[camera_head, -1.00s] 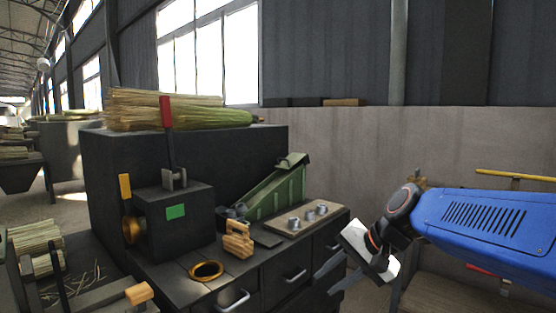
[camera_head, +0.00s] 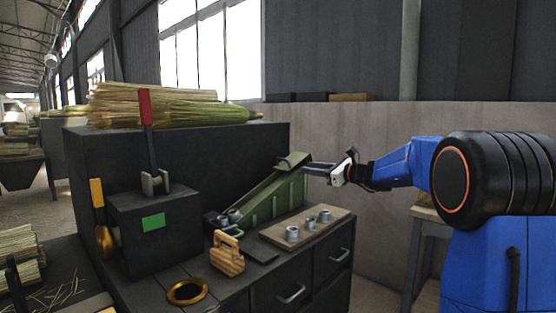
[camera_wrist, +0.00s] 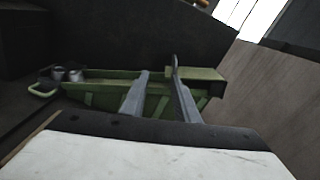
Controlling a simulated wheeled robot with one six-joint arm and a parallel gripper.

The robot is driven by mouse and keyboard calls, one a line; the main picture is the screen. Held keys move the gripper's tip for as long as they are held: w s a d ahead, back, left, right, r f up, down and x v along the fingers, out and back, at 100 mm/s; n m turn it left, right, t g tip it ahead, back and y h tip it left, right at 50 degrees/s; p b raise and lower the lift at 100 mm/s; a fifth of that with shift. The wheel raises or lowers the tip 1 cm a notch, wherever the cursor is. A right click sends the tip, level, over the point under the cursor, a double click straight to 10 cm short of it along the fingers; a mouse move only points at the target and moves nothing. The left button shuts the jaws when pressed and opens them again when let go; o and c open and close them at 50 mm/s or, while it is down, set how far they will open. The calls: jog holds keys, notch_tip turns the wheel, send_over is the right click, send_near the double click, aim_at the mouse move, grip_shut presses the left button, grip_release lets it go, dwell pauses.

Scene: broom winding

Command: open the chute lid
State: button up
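The green chute (camera_head: 266,200) slopes up to the right on the dark bench; it also shows in the wrist view (camera_wrist: 105,98). Its lid (camera_head: 292,160), a flat green plate, covers the upper end; in the wrist view the lid (camera_wrist: 205,74) lies right of my fingers. My gripper (camera_head: 308,168) is at the chute's upper right end, pointing left, close to the lid. In the wrist view my gripper (camera_wrist: 159,70) shows two grey fingers apart, with nothing clearly held between them. I cannot tell whether a fingertip touches the lid.
Grey cylinders (camera_wrist: 66,74) sit at the chute's low end. A board with metal pegs (camera_head: 305,228) and a wooden clamp-like block (camera_head: 227,254) are in front. A dark box with a red-handled lever (camera_head: 147,125) stands left. Straw bundles (camera_head: 170,108) lie behind.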

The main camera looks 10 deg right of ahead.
aim_at(281, 159)
jog(key=shift+m+t, duration=0.4)
jog(key=shift+m, duration=0.2)
jog(key=d+x, duration=0.1)
jog(key=x, duration=0.5)
jog(key=w+x, duration=0.1)
jog(key=x, duration=0.5)
jog(key=w+d+x, duration=0.1)
jog(key=x, duration=0.5)
jog(key=shift+w+d+r, duration=0.1)
jog(key=shift+w+r, duration=0.05)
jog(key=shift+w, duration=0.1)
grip_shut()
